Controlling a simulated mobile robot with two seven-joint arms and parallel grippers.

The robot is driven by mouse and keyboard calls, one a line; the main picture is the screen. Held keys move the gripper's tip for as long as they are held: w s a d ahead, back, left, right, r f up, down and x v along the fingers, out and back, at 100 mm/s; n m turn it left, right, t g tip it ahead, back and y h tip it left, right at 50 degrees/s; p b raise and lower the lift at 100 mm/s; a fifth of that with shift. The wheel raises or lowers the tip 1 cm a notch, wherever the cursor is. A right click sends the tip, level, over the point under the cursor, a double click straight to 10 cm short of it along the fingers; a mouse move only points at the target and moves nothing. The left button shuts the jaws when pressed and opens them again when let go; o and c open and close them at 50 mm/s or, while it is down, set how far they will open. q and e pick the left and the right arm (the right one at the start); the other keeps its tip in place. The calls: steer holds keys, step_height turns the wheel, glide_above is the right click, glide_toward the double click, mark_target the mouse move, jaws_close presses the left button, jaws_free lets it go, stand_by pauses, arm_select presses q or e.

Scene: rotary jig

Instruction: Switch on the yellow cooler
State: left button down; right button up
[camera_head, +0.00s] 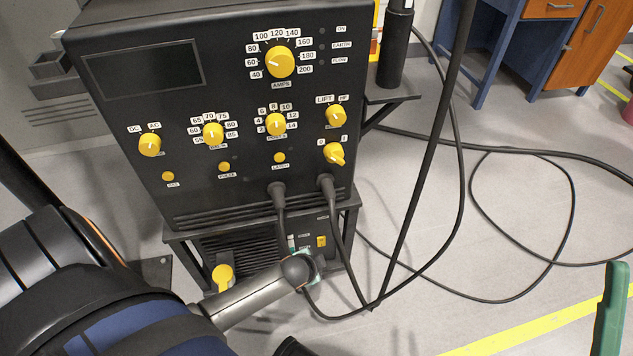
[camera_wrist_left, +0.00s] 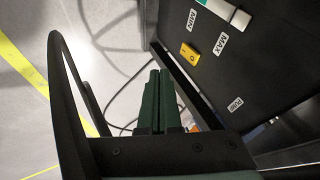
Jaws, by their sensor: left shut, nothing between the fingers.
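The cooler (camera_head: 305,220) is the low black unit with a slatted front under the big welding unit. On its front are a small yellow switch (camera_head: 321,241) and a larger yellow knob or cap (camera_head: 222,277). In the left wrist view the yellow switch (camera_wrist_left: 189,53) sits near a white level gauge (camera_wrist_left: 224,10) and MIN, MAX and PUMP labels. My left gripper (camera_wrist_left: 156,75) is shut and empty, its dark green fingertips apart from the switch in that picture. In the head view my left arm hides its fingers. A green finger, seemingly my right gripper's (camera_head: 610,310), shows at the right edge.
The welding unit (camera_head: 160,95) above has several yellow knobs. Two cables (camera_head: 327,185) plug into its lower front and hang past the cooler. More cable (camera_head: 572,190) loops over the floor at the right. A blue and orange cabinet (camera_head: 500,45) stands behind.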

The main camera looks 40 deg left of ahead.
mark_target(321, 242)
arm_select(q)
steer(key=w+a+f+b, duration=0.1)
steer(key=w+f+b, duration=0.1)
steer(key=w+a+f+b, duration=0.1)
steer(key=w+f+b, duration=0.1)
steer(key=w+a+f+b, duration=0.1)
steer(key=w+f, duration=0.1)
steer(key=shift+w+a+b, duration=0.2)
steer(key=shift+a+b, duration=0.15)
steer(key=shift+b, duration=0.05)
arm_select(e)
step_height(321, 242, down, 8)
steer(key=shift+w+a+r+g, duration=0.2)
steer(key=shift+a+g, duration=0.1)
steer(key=shift+a, duration=0.15)
